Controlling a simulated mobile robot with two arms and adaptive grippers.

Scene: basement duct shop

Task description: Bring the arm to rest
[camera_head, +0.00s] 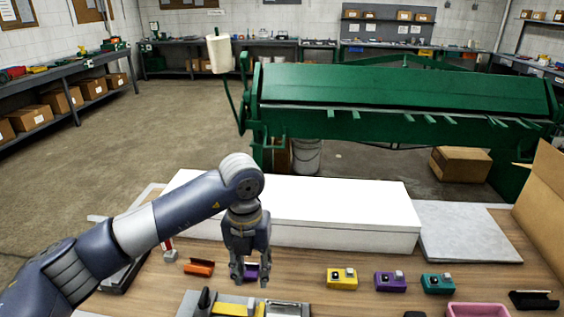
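My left arm comes in from the left over the wooden workbench (310,297). My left gripper (250,279) points down in front of the white long box, with its two fingers apart. A small purple item (251,271) shows between and behind the fingers; it seems to lie on the bench, and I cannot tell how far it is from them. Nothing is visibly held. My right gripper is not in view.
A white long box (340,238) spans the bench's back. Yellow (341,280), purple (390,283) and teal (437,284) blocks stand right of the gripper. An orange item (199,267) lies left, a grey-yellow fixture (235,308) in front, a pink tray (478,311) front right.

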